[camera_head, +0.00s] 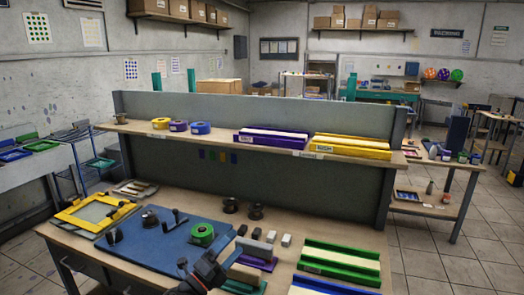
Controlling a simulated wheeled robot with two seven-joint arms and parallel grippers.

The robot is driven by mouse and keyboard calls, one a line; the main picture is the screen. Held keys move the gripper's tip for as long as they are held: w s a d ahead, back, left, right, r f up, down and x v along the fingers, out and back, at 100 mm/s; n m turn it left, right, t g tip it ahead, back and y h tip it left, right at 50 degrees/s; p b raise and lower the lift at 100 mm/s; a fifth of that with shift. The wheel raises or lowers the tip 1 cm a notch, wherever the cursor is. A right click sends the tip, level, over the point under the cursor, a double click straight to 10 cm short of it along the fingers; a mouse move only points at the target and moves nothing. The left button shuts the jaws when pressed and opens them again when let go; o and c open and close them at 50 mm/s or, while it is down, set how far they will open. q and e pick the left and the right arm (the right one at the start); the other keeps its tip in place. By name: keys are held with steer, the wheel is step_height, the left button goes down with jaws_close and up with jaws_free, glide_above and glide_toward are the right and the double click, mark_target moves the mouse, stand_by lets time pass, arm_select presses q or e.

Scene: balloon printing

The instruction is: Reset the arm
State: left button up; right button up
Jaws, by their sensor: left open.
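My left gripper (209,265) shows dark at the bottom edge, over the front of the workbench (160,258). It is open, and I see nothing held between its fingers. A green tape roll (202,234) lies on the blue mat (150,232) just behind it. A purple block with a grey top (257,255) and a green piece (243,284) lie just to its right. The rest of my left arm is mostly cut off by the frame. My right gripper is not in view.
A yellow frame (78,222) lies at the bench's left. Green trays (340,262) lie at the right. Small grey blocks (270,237) and dark spools (256,211) stand behind. The raised shelf (235,136) holds tape rolls, a purple tray (271,141) and a yellow tray (350,146).

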arm_select(q)
steer(key=s+a+f+n+g+y, duration=0.1)
steer(key=s+a+f+n+y, duration=0.55)
steer(key=n, duration=0.55)
steer(key=s+a+f+n+y, duration=0.4)
steer(key=a+f+n+y, duration=0.3)
steer(key=f+n+y, duration=0.35)
steer(key=s+f+n+g+h, duration=0.15)
steer(key=s+f+g, duration=0.25)
steer(key=s, duration=0.4)
steer(key=s+f+n+g, duration=0.2)
steer(key=s+f+g, duration=0.2)
steer(key=s, duration=0.4)
steer(key=s+f+n+g, duration=0.2)
steer(key=s+f+g, duration=0.25)
steer(key=s, duration=0.45)
steer(key=s+d+f, duration=0.1)
steer(key=s+f, duration=0.1)
steer(key=f, duration=1.8)
steer(key=s+d+f+g, duration=0.1)
steer(key=s+d+f, duration=0.1)
steer(key=f, duration=1.9)
steer(key=shift+s+d, duration=0.2)
steer(key=shift+d, duration=0.05)
steer(key=shift+h, duration=0.25)
